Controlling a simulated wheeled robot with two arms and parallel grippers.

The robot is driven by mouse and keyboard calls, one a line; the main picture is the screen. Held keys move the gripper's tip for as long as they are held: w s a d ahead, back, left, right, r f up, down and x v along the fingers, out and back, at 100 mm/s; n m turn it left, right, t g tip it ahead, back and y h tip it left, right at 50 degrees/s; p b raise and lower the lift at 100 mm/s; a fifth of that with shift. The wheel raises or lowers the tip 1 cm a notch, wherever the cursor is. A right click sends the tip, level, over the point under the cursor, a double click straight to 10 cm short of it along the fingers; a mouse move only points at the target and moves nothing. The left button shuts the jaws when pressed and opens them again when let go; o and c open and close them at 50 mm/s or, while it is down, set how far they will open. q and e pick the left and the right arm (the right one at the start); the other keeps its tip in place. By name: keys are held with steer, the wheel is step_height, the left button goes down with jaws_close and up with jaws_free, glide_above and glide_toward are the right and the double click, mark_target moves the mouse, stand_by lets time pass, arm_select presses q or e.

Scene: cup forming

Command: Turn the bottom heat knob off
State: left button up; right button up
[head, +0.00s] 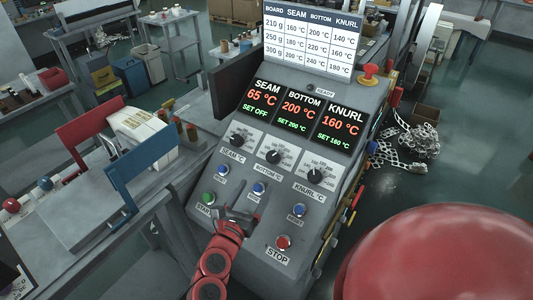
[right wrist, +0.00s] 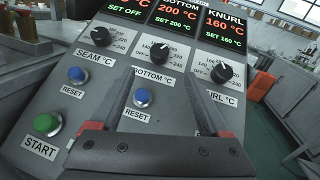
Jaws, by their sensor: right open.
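The bottom heat knob (head: 273,156) is the black middle dial on the sloped control panel, above the label "BOTTOM °C". It also shows in the right wrist view (right wrist: 160,51). The bottom display (head: 300,107) reads 200 °C, with SET 200 °C in green. My right gripper (head: 243,212) is over the lower panel, near the middle blue reset button (head: 258,188). In the right wrist view its open, empty fingers (right wrist: 160,76) spread to either side of the bottom knob's column, short of the knob and apart from it. My left gripper is out of view.
The seam knob (head: 238,139) is left of the bottom knob, the knurl knob (head: 314,175) right. The seam display reads SET OFF, the knurl display SET 160 °C. Green start (head: 209,198) and red stop (head: 283,242) buttons sit low on the panel, close to my gripper.

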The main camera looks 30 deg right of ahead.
mark_target(271, 157)
steer(key=p+x, duration=0.4)
steer(key=x, duration=0.9)
steer(key=shift+w+d, duration=0.1)
steer(key=shift+d, duration=0.05)
steer(key=shift+w+d, duration=0.15)
steer(key=shift+d, duration=0.1)
steer(key=shift+f, duration=0.1)
jaws_close()
